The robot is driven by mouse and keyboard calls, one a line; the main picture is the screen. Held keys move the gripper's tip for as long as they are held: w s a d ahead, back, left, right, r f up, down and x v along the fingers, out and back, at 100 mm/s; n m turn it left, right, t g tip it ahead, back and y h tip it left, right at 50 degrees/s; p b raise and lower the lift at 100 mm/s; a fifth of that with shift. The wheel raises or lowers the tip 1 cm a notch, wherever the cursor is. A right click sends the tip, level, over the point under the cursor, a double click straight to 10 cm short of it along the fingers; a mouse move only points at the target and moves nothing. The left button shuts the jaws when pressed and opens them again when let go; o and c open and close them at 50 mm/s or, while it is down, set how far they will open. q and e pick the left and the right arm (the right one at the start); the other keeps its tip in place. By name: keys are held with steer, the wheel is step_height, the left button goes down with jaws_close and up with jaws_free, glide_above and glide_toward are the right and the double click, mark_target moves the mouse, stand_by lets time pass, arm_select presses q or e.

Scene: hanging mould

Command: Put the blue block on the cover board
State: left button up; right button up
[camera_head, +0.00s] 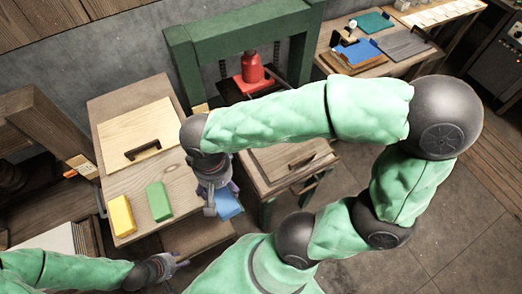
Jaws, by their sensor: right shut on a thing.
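The blue block (228,204) is held in my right gripper (222,200), just past the right edge of the left wooden table. The gripper and wrist hide part of the block. A pale wooden board with a black handle (120,130), which looks like the cover board, lies on the back half of that table, left of my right gripper. My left gripper (178,263) is low in front of the table, apart from the blocks; its jaw opening is too small to judge.
A yellow block (121,216) and a green block (159,201) lie on the table's front part (140,188). A green press frame (240,38) with a red jack (251,70) stands behind. Another handled board (275,160) lies to the right, partly under my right arm.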

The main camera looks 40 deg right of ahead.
steer(key=d+f+m+b, duration=0.1)
steer(key=d+f+m, duration=0.2)
steer(key=d+m, duration=0.35)
steer(key=w+d+f+m+b, duration=0.1)
steer(key=d+f+m, duration=0.2)
steer(key=d+m, duration=0.3)
steer(key=d+f+m+b, duration=0.2)
steer(key=d+f+m, duration=0.1)
steer(key=d+m, duration=0.3)
steer(key=m+b, duration=0.5)
steer(key=m, duration=0.5)
glide_above(291, 147)
steer(key=shift+n, duration=0.25)
steer(key=f, duration=1.2)
steer(key=shift+s+a+f, duration=0.25)
steer(key=shift+a, duration=0.05)
steer(key=shift+w+d+f, duration=0.15)
steer(key=shift+d+f, duration=0.1)
steer(key=shift+f, duration=0.15)
steer(key=shift+w+d+f+b, duration=0.1)
steer(key=shift+f+b, duration=0.65)
steer(key=shift+f, duration=0.85)
